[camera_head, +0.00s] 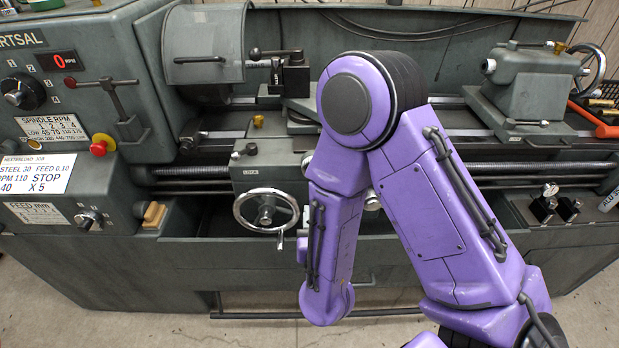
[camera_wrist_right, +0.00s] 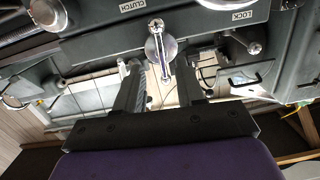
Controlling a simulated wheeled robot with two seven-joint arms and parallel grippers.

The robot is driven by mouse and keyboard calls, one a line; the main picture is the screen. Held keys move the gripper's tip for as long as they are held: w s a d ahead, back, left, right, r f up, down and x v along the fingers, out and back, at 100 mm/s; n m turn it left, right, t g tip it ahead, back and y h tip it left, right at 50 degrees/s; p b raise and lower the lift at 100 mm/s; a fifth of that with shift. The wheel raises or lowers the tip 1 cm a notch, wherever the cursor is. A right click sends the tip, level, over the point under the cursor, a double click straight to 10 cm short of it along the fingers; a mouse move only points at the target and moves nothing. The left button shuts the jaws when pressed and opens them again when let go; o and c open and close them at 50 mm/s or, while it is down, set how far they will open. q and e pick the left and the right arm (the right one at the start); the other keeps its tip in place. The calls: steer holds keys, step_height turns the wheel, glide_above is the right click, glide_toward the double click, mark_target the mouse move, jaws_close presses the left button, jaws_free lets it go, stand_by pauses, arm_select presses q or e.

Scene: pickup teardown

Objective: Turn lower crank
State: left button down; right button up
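A silver crank (camera_wrist_right: 157,48) shows in the right wrist view on the grey lathe panel, between the CLUTCH and LOCK labels. Its narrow arm ends between the fingertips of my right gripper (camera_wrist_right: 158,68). The two dark fingers stand apart, one on each side of the crank end, with gaps visible. I cannot tell how deep the crank sits between them. In the head view my purple right arm hides the right gripper and most of that crank. My left gripper is not in view.
A handwheel (camera_head: 266,210) with a handle sits on the lathe carriage just left of my arm. A lever (camera_wrist_right: 246,43) juts out right of the crank in the right wrist view. The tailstock (camera_head: 530,85) stands at the right.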

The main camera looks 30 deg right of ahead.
steer(key=shift+m+t+h, duration=0.3)
steer(key=shift+h, duration=0.4)
steer(key=w+d+r, duration=0.1)
steer(key=w, duration=0.1)
steer(key=w+d+r+b, duration=0.1)
steer(key=w+d, duration=0.1)
steer(key=w, duration=0.1)
steer(key=w+d+r+b, duration=0.1)
steer(key=w+d, duration=0.1)
steer(key=w, duration=0.1)
steer(key=shift+w, duration=0.2)
steer(key=shift+w+d, duration=0.25)
steer(key=shift+w, duration=0.15)
steer(key=shift+f, duration=0.1)
jaws_close()
